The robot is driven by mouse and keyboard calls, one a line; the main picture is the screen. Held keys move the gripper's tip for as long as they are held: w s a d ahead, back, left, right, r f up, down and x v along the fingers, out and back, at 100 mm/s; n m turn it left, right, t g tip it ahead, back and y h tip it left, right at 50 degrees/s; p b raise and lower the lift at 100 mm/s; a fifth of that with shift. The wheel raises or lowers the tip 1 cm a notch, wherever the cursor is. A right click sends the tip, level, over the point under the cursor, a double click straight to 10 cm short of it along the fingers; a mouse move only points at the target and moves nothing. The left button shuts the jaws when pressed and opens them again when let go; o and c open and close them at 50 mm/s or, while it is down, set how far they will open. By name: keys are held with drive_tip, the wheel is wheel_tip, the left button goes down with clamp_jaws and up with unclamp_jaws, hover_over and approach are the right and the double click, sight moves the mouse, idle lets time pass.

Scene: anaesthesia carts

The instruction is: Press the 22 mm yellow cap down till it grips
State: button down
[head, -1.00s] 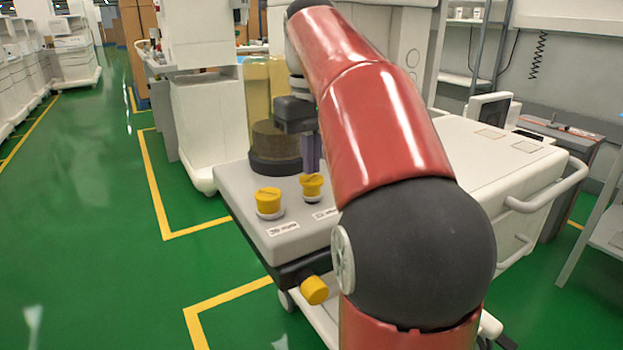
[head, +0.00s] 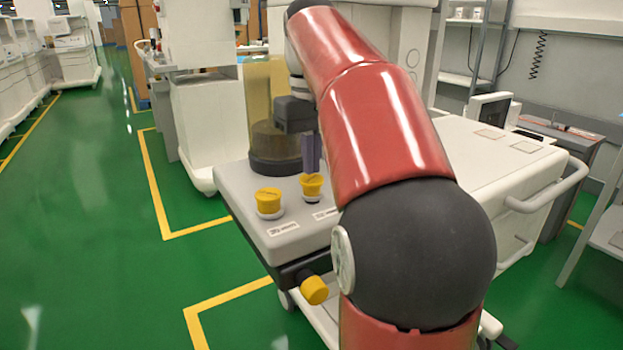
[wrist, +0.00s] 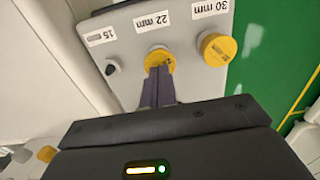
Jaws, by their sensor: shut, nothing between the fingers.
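The yellow 22 mm cap (head: 311,186) sits on its port on the grey panel, behind the "22 mm" label. In the wrist view the same cap (wrist: 159,62) is partly covered by the fingertips. My gripper (head: 311,170) points down over it, fingers together and empty. In the wrist view the closed fingertips (wrist: 158,72) are over the cap's near part and look in contact with it. Whether the cap is fully seated cannot be told.
A second yellow cap (head: 269,202) stands left of it on the 30 mm port. The 15 mm port (wrist: 112,66) shows dark and uncapped. An amber cylinder (head: 262,85) stands behind. A yellow knob (head: 314,290) sticks out below the panel. My red arm hides the panel's right side.

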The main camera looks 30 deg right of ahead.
drive_tip(key=shift+f+b, duration=0.5)
drive_tip(key=shift+f, duration=0.35)
idle(0.3)
drive_tip(key=shift+r, duration=0.15)
idle(0.4)
wheel_tip(320, 180, up, 3)
drive_tip(key=p, duration=0.3)
drive_tip(key=shift+f, duration=0.2)
drive_tip(key=shift+r, duration=2.1)
